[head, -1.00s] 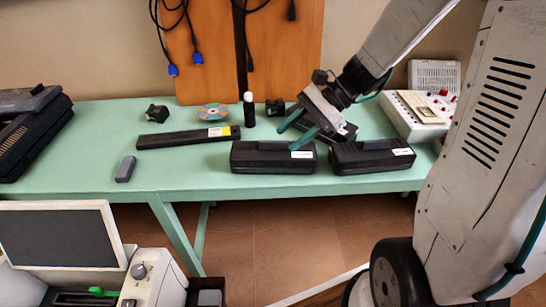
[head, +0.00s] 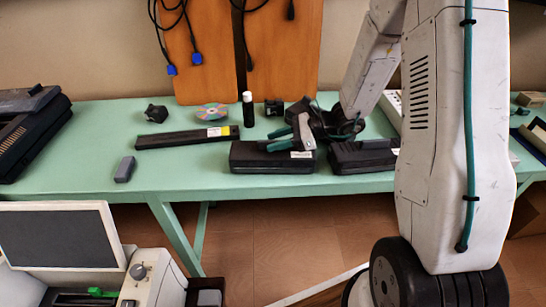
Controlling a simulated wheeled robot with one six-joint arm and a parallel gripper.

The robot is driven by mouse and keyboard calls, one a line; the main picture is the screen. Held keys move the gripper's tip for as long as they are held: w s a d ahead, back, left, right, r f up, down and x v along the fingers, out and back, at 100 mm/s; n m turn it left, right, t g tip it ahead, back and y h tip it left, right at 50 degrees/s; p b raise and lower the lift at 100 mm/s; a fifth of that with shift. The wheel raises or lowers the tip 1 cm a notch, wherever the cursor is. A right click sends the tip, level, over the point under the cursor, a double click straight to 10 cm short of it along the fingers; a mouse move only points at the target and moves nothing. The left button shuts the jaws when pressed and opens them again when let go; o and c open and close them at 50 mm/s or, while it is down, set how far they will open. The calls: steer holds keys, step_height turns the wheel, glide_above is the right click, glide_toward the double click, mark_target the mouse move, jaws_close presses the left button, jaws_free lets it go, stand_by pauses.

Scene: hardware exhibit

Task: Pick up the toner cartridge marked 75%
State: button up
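A black toner cartridge (head: 255,157) with a white label at its right front lies in the middle of the green table. A second, similar black cartridge (head: 360,160) lies to its right, partly hidden behind my arm. A long, flat black cartridge (head: 180,138) with a white and yellow label lies at the left. The label marks are too small to read. My gripper (head: 273,141) is above or at the right part of the middle cartridge, with its teal fingers apart and pointing left. Nothing shows between them. I cannot tell whether they touch the cartridge.
A dark bottle (head: 248,110) with a white cap, a disc (head: 211,112) and small black parts stand behind the cartridges. A grey block (head: 125,169) lies at the left front, beside a black machine (head: 32,132). The table's front middle-left is clear.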

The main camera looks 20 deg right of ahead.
steer(key=shift+w+a+f, duration=0.2)
steer(key=shift+a+f, duration=0.05)
steer(key=shift+a, duration=0.35)
jaws_close()
stand_by(1.0)
